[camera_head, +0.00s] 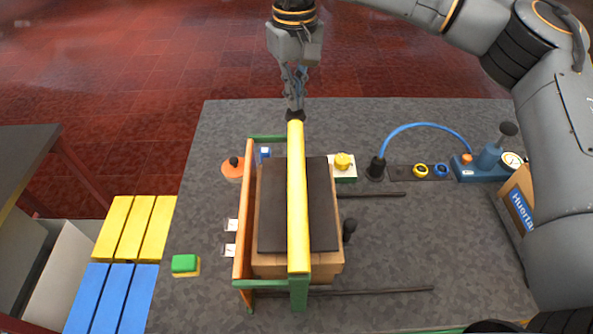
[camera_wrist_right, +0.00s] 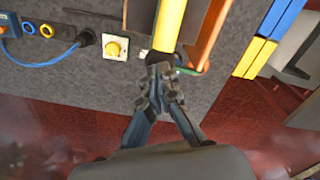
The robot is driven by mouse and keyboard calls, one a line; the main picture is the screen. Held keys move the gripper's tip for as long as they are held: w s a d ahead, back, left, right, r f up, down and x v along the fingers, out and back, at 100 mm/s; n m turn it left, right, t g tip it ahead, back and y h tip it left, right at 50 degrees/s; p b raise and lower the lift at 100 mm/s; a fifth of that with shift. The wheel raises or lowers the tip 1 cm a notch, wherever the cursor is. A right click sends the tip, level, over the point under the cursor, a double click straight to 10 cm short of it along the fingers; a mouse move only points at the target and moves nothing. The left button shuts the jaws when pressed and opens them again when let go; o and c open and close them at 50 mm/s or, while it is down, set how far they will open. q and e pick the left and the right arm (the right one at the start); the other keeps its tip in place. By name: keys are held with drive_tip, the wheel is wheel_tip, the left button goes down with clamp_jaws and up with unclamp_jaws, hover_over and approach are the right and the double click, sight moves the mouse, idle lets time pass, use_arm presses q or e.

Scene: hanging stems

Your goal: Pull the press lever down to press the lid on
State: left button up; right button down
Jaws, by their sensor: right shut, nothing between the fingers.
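A long yellow bar (camera_head: 297,200), which looks like the press lever, lies lengthwise over a wooden box (camera_head: 270,262) with a dark flat top (camera_head: 322,200), apparently the lid. An orange-and-green frame (camera_head: 243,215) stands around the box's left side. My right gripper (camera_head: 294,106) is shut at the bar's far end. In the right wrist view its fingertips (camera_wrist_right: 160,72) meet or overlap the end of the yellow bar (camera_wrist_right: 170,25), with nothing seen between them. I cannot tell whether they touch it. My left gripper is out of view.
A yellow knob on a pale plate (camera_head: 343,163), a blue cable (camera_head: 425,125) and a blue gauge unit (camera_head: 487,163) sit right of the box. Grey surface is clear at lower right.

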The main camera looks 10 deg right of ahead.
sight(295, 117)
drive_tip(key=shift+f+b, duration=0.9)
drive_tip(key=shift+f, duration=0.55)
drive_tip(key=shift+f+b, duration=0.75)
drive_tip(key=shift+f, duration=0.35)
idle(0.4)
drive_tip(key=shift+f+b, duration=0.6)
drive_tip(key=shift+f, duration=0.1)
idle(2.5)
drive_tip(key=shift+s+f, duration=0.1)
drive_tip(key=shift+f, duration=0.05)
idle(0.8)
drive_tip(key=shift+r+p, duration=2.6)
drive_tip(key=shift+r, duration=1.55)
